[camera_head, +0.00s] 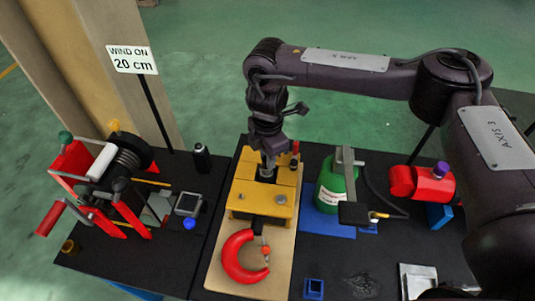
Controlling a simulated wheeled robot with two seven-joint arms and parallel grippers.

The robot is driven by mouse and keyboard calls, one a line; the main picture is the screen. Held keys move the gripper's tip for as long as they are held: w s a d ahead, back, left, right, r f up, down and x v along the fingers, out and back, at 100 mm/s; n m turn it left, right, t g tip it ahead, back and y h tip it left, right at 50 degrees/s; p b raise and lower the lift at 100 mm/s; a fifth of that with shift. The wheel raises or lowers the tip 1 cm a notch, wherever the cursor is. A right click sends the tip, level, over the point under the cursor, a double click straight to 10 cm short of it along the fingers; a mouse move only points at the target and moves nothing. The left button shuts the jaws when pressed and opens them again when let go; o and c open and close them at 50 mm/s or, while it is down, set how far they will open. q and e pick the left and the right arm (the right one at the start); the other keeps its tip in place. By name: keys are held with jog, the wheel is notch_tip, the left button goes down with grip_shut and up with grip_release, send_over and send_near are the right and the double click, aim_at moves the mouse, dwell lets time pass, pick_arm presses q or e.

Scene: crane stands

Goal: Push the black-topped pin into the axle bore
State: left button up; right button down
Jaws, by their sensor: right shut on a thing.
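My right gripper (268,166) points down over the yellow block (262,201) in the middle of the table. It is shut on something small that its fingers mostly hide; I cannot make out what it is. Dark shapes show on the block around the fingertips. A small black top (293,164) shows at the block's right edge, close beside the gripper, with a small red top (295,148) behind it. I cannot tell which black piece is the pin. The winch (123,163) with red side stands is at the left. Its axle bore cannot be made out. My left gripper is not in view.
A red hook (238,258) lies on the wooden board (272,281) before the block. A black bottle (201,158), a small grey device (188,204) and a sign (132,60) are left.

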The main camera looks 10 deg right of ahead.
jog(key=shift+f+b, duration=0.6)
jog(key=shift+f, duration=0.45)
jog(key=c, duration=1.2)
grip_release()
jog(key=shift+r+p, duration=2.1)
jog(key=shift+r, duration=0.5)
jog(key=shift+r, duration=3.8)
